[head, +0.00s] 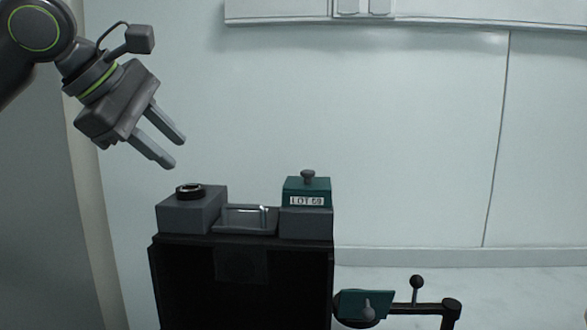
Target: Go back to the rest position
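My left gripper (168,152) is at the upper left of the head view. Its two fingers are spread apart and point down to the right, with nothing between them. It is up in the air, above and apart from the grey block with a dark ring on it. My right gripper does not show in this view.
A dark stand (242,290) bears a grey block (190,215) with a black ring (190,191), a shallow tray (246,228) and a teal box (307,188) labelled "LOT 69". A teal plate (365,303) sits lower right beside a black arm.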

